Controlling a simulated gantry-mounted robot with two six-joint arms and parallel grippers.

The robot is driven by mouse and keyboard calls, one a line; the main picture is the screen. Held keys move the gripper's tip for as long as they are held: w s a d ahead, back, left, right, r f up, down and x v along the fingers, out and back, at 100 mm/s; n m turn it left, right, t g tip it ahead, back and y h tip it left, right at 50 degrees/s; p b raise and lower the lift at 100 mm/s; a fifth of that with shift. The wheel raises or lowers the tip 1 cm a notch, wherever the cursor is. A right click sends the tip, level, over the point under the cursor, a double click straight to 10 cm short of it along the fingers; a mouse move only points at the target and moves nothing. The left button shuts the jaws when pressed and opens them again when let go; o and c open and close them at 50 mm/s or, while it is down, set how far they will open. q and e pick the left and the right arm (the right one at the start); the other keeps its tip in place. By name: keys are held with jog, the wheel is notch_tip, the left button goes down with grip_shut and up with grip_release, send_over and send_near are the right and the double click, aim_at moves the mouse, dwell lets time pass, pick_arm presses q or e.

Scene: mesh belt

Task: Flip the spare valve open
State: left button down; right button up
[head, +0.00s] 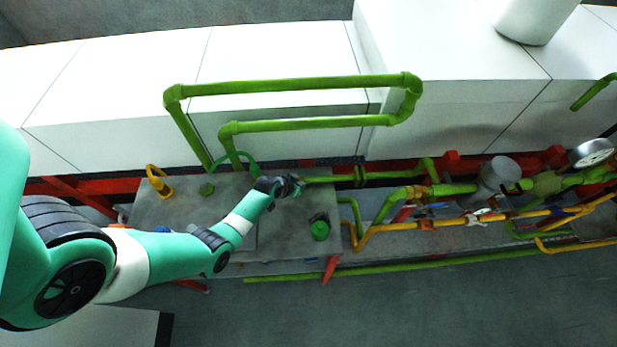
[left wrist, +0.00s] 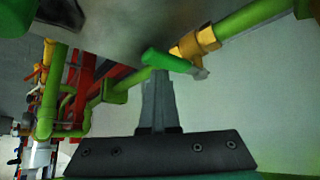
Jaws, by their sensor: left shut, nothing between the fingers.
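My left gripper (head: 292,184) is over the grey tank top, at the end of the green pipe. In the left wrist view its fingers (left wrist: 158,88) are pressed together and empty. Their tips are right by a green lever (left wrist: 168,62) on a brass-coloured valve body (left wrist: 194,42), set in a green pipe. I cannot tell whether they touch the lever. No label shows which valve is the spare one. In the head view the gripper hides this spot. My right gripper is in neither view.
The grey tank (head: 285,240) carries a green cap (head: 320,228) and a yellow fitting (head: 159,182). Tall green pipe loops (head: 290,85) rise behind it. To the right are yellow pipes, a valve with a white handle (head: 478,216) and a gauge (head: 592,153). The floor in front is clear.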

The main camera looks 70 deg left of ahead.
pick_arm(q)
jog(key=shift+f, duration=0.2)
jog(key=shift+w+a+b, duration=0.45)
jog(key=shift+b, duration=0.15)
jog(key=shift+w+a+r, duration=0.1)
jog(key=shift+r, duration=0.05)
